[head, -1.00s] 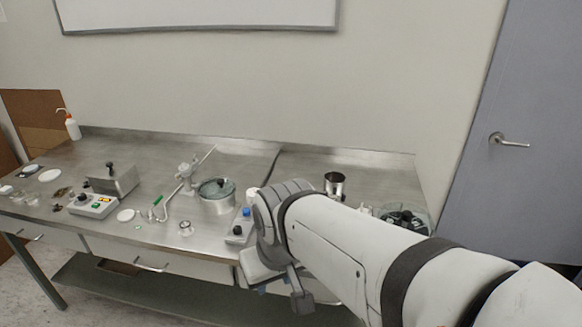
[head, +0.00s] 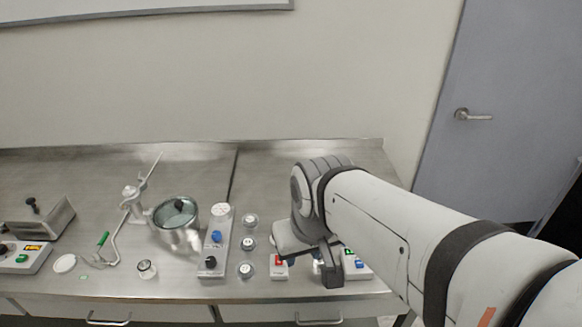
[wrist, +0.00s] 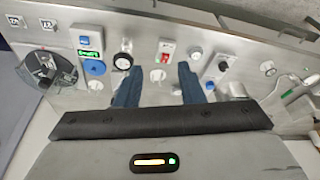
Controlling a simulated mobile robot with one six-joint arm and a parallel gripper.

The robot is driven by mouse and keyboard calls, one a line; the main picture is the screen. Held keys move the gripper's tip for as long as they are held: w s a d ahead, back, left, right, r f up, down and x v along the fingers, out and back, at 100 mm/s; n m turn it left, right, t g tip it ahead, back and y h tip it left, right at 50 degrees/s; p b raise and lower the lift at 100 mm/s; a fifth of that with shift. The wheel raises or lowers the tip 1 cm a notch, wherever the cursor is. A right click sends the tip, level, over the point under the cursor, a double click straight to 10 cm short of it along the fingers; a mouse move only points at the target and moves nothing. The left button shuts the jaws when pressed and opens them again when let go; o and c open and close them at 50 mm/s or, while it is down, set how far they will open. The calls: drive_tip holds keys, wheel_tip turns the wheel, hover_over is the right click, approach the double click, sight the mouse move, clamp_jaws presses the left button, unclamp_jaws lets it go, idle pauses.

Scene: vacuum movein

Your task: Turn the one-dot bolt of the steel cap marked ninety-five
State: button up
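I cannot pick out the steel cap marked ninety-five or its one-dot bolt; markings are too small to read. In the head view, small round metal caps (head: 248,243) stand in a column on the bench, with another (head: 147,268) further left. In the wrist view, my gripper (wrist: 160,78) is open and empty, its two blue fingers apart. A small white round piece (wrist: 158,75) shows between the fingertips; I cannot tell its height below them. Another pale round piece (wrist: 95,85) lies left of the fingers. My wrist hides part of the bench in the head view.
A control box with blue and black knobs (head: 214,245) stands left of the caps. A glass-lidded pot (head: 176,212) stands further left. A red-switch box (head: 279,267) is beside my wrist. The wrist view shows a dark-topped round vessel (wrist: 42,68). The bench's back is mostly clear.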

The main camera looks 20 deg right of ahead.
drive_tip(key=w+d+r+n+g+p, duration=0.1)
drive_tip(key=w+d+n, duration=0.3)
drive_tip(key=w, duration=0.4)
drive_tip(key=w+d+n+g+p, duration=0.1)
drive_tip(key=w+d+n+p, duration=0.15)
drive_tip(key=w+n, duration=0.35)
drive_tip(key=w+d+f+n, duration=0.2)
drive_tip(key=w+d, duration=0.1)
drive_tip(key=w, duration=0.1)
drive_tip(key=w+d+f+n+p, duration=0.1)
drive_tip(key=w+d+f+n, duration=0.2)
drive_tip(key=w+d, duration=0.1)
drive_tip(key=w+d+f+n+g, duration=0.1)
drive_tip(key=w+d+f+n, duration=0.1)
drive_tip(key=w+d+f, duration=0.1)
drive_tip(key=shift+w+d+n+p, duration=0.3)
drive_tip(key=shift+w+n+p, duration=0.1)
drive_tip(key=shift+w, duration=0.5)
drive_tip(key=shift+f, duration=0.35)
wheel_tip(320, 180, down, 7)
drive_tip(key=shift+f+p, duration=0.1)
drive_tip(key=shift+p, duration=0.7)
